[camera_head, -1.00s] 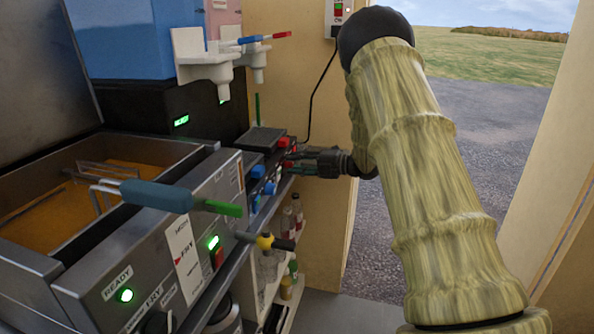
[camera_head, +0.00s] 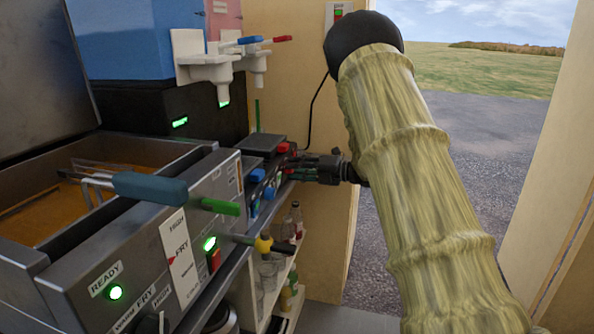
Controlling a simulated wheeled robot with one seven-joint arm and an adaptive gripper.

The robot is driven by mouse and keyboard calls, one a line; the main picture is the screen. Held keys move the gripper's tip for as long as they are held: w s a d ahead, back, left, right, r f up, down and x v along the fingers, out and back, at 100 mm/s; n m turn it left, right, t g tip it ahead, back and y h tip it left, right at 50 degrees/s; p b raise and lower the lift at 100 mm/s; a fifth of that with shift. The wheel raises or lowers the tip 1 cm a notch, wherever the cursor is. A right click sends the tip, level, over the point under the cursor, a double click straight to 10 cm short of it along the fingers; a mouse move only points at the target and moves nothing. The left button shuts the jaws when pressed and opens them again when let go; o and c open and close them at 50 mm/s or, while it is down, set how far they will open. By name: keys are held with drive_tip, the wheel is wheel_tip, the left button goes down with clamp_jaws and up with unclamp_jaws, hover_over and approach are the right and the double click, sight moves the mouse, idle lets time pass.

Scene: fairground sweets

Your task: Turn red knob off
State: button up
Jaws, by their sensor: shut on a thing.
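My gripper (camera_head: 300,168) is at the far end of the counter, reaching in from the right to the front of a dark appliance. Its fingers are shut at the panel, on what appears to be a red knob, mostly hidden by the fingers. Another small red part (camera_head: 284,148) shows just above the fingers. A blue knob (camera_head: 257,175) and a second blue knob (camera_head: 269,193) are on the same front, left of and below the fingers. The knob's exact turn angle cannot be made out.
A steel fryer (camera_head: 105,270) with green lights and a blue-handled basket (camera_head: 150,188) fills the near left. A white dispenser (camera_head: 205,62) with blue and red levers stands above. Bottles (camera_head: 296,215) sit on a low shelf. A doorway opens at right.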

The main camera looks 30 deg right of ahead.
drive_tip(key=o, duration=1.1)
drive_tip(key=shift+c, duration=0.2)
drive_tip(key=shift+s+d, duration=0.1)
drive_tip(key=v, duration=0.7)
drive_tip(key=shift+s+d, duration=0.25)
drive_tip(key=shift+s, duration=0.05)
